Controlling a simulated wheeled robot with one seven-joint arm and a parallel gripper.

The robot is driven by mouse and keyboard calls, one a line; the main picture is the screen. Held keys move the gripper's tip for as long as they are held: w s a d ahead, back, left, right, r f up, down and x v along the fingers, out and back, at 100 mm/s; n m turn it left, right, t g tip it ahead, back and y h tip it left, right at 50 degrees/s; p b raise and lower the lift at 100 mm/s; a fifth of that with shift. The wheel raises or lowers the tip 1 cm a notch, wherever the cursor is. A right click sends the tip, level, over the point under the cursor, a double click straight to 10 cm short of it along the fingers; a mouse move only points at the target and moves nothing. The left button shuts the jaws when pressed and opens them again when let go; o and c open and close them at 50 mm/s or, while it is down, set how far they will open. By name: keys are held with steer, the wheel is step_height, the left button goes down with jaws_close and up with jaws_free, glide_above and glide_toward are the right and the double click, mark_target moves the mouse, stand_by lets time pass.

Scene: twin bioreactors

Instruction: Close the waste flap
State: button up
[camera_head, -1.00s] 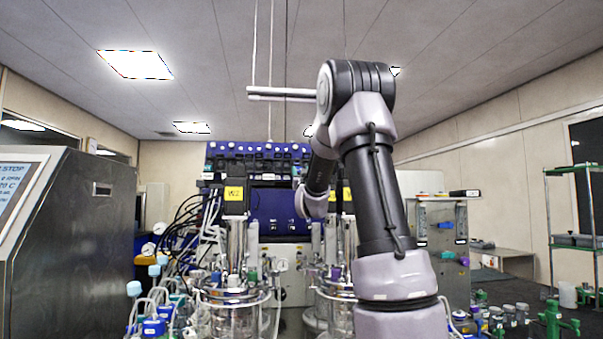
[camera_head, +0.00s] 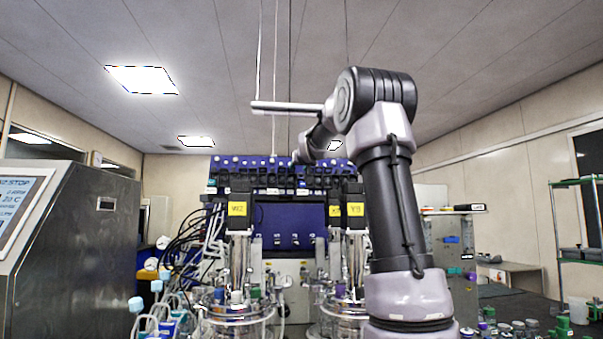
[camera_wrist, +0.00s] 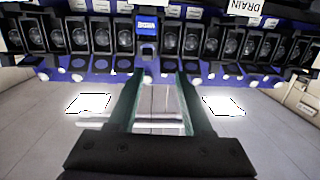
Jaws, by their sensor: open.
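I cannot pick out the waste flap with certainty in either view. A sign reading DRAIN (camera_wrist: 245,7) shows upside down at the top right of the wrist view. My gripper (camera_wrist: 160,77) is open and empty, its two fingers apart. Beyond the fingertips is the row of black pump heads (camera_wrist: 190,42) on the blue unit; no contact shows. In the head view, the blue unit (camera_head: 290,222) stands behind the bioreactors, and my forearm reaches toward its top edge. My gripper is too small and partly hidden to make out there.
Two glass-and-steel bioreactors, the left (camera_head: 238,260) and the right (camera_head: 354,262), stand below the blue unit. Tubes and cables crowd the left. A steel cabinet (camera_head: 75,255) with a screen stands at far left. A green rack (camera_head: 580,220) is at right. The space above is open.

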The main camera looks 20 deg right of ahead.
mark_target(301, 175)
steer(key=s+r+g, duration=0.3)
steer(key=s+r, duration=0.1)
steer(key=s, duration=0.1)
steer(key=x, duration=1.1)
steer(key=shift+s+d+f, duration=0.1)
steer(key=shift+d+f, duration=0.2)
steer(key=shift+f, duration=0.05)
jaws_close()
